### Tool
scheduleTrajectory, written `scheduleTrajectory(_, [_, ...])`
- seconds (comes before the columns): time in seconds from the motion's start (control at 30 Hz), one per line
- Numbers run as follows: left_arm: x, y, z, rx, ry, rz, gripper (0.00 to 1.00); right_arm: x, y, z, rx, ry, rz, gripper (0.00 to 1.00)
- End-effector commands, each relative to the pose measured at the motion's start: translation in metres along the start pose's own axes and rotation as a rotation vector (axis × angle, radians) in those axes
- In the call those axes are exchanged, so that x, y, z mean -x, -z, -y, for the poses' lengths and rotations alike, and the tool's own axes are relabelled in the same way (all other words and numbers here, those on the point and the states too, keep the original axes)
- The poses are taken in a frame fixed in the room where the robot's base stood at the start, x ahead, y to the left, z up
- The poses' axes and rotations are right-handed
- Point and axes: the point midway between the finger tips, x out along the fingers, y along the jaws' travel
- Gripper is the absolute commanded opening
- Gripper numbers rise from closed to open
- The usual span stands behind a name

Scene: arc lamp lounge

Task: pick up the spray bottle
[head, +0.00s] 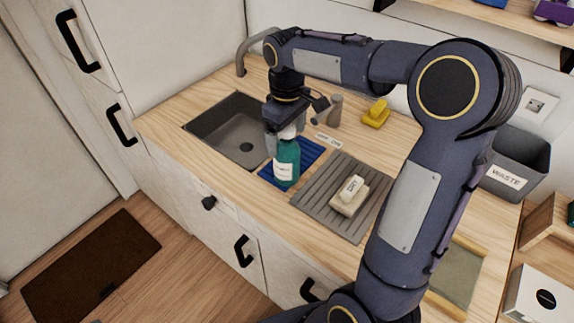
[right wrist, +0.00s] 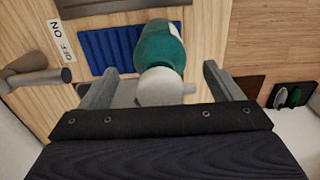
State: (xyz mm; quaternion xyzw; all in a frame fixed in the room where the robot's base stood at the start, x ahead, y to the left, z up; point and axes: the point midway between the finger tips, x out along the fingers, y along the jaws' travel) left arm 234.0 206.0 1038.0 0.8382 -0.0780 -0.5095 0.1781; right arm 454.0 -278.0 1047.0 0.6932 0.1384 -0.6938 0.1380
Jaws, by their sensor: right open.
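The spray bottle (head: 287,163) is teal with a white label and a pale head, and it stands upright on a blue ribbed mat (head: 318,148) beside the sink. In the right wrist view the bottle (right wrist: 162,48) lies between the two grey fingers, its whitish head (right wrist: 166,87) nearest the palm. My right gripper (right wrist: 158,88) is open around the bottle's upper part, with gaps showing on both sides. In the head view the right gripper (head: 287,132) is over the bottle's top and partly hides it. My left gripper is not in view.
A sink (head: 232,132) with a faucet (head: 257,46) is left of the bottle. A grey drying mat (head: 325,205) with a pale block (head: 349,198) is at right. A grey bottle-shaped item (head: 335,110) and a yellow item (head: 377,112) stand behind. A waste bin (head: 515,160) is farther right.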

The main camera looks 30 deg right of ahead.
Motion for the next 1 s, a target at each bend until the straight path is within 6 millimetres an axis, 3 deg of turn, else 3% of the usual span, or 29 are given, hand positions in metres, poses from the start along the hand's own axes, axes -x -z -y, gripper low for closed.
scheduleTrajectory(0.2, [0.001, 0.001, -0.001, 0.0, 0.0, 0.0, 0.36, -0.023, 0.0, 0.0, -0.001, 0.0, 0.0, 0.86])
scheduleTrajectory(0.43, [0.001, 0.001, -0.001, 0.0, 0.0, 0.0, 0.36, -0.024, 0.0, 0.0, -0.001, -0.001, -0.001, 0.86])
scheduleTrajectory(1.0, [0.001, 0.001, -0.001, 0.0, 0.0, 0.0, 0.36, -0.023, 0.0, 0.0, -0.001, -0.001, -0.002, 0.11])
